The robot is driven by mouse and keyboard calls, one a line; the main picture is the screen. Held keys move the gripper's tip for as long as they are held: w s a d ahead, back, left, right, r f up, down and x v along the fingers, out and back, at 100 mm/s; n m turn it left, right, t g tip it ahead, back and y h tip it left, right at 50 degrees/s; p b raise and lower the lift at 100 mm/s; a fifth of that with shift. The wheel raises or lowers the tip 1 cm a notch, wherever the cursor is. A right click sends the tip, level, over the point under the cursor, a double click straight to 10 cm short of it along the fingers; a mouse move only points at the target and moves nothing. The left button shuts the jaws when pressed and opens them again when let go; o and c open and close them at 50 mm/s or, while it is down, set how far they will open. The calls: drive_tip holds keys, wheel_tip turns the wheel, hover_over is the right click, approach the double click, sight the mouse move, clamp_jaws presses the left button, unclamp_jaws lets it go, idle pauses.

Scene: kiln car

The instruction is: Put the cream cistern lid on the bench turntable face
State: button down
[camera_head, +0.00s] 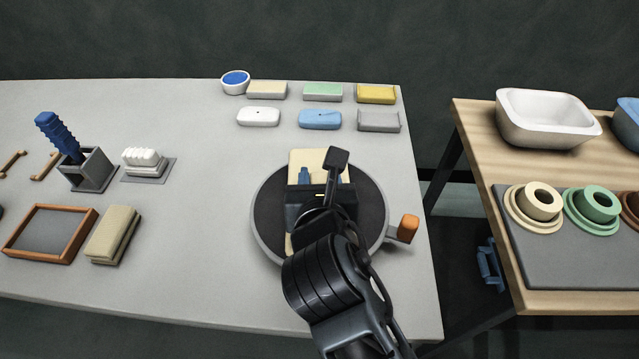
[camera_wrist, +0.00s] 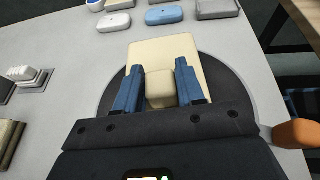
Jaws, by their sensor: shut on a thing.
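The cream cistern lid (camera_head: 306,160) is a flat rectangular slab over the bench turntable (camera_head: 268,212), a dark round face with a pale rim. In the wrist view the lid (camera_wrist: 160,50) has a raised block between my blue fingers, and the dark turntable face (camera_wrist: 222,85) shows on both sides of it. My gripper (camera_wrist: 158,82) is shut on that raised block. In the head view my gripper (camera_head: 318,178) and arm hide much of the lid and turntable. I cannot tell whether the lid touches the face.
An orange knob (camera_head: 408,228) sticks out at the turntable's right. Several lids and a blue-topped bowl (camera_head: 235,82) stand at the bench's back. A brush holder (camera_head: 88,170), framed slate (camera_head: 50,233) and sponge (camera_head: 113,235) lie left. A wooden table (camera_head: 480,140) with basins stands right.

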drive_tip(key=shift+f, duration=0.65)
drive_tip(key=shift+f, duration=0.15)
drive_tip(key=c, duration=0.7)
unclamp_jaws()
drive_tip(key=shift+f, duration=0.1)
drive_tip(key=v, duration=1.2)
